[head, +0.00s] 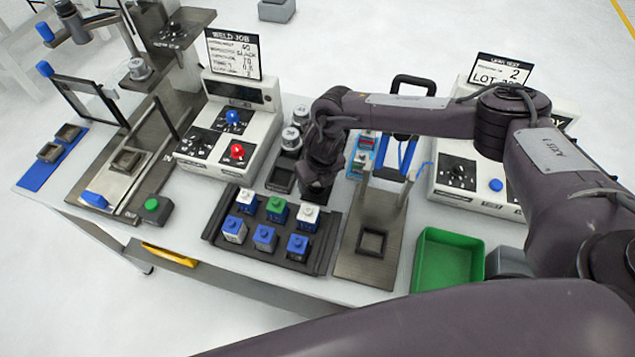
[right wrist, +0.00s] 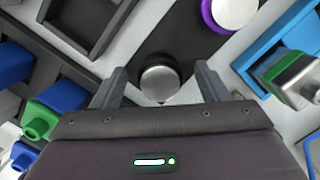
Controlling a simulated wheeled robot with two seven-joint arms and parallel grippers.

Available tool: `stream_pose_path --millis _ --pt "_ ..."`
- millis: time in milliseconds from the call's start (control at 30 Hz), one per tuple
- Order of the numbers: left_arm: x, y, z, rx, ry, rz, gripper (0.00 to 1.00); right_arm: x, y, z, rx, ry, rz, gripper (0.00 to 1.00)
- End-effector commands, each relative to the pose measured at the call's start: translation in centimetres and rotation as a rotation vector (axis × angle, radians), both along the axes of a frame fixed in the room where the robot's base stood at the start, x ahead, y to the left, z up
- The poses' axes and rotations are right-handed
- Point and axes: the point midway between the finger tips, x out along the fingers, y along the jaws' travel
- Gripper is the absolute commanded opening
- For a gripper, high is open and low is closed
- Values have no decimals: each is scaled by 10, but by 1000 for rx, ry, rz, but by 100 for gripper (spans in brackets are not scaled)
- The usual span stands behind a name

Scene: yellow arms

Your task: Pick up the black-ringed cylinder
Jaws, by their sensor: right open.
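My right gripper (head: 316,188) is over the table, behind the tray of blocks, and points down. In the right wrist view its two fingers (right wrist: 161,78) are apart. A silver-topped cylinder (right wrist: 160,82) stands between them, with a gap on both sides; a dark rim shows around its top, against a dark holder. In the head view the gripper hides this cylinder. A purple-ringed cylinder (right wrist: 232,10) stands farther along the same dark holder. Two silver-topped cylinders (head: 291,138) show left of my wrist in the head view. My left gripper is not in view.
A dark tray (head: 213,233) holds several white, green and blue blocks in front of the gripper. A fixture with uprights (head: 350,262) and a green bin (head: 420,275) stand to the right. A control box (head: 262,125) stands left.

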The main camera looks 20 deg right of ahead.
Motion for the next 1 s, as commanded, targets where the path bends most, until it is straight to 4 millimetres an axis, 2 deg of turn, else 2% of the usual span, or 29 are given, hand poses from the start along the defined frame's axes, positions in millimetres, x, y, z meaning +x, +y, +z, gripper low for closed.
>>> stream_pose_path --millis 67,433,767,867,1000 --pt "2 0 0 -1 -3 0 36 0 0 0 0 0 0 64" --pt "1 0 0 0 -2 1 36 0 0 0 0 0 -1 17" --pt "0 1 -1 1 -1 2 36 1 -1 4 0 0 -1 16" --pt "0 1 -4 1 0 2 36 1 0 11 1 -1 -1 16" --pt "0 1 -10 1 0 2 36 1 0 32 2 -4 0 16"
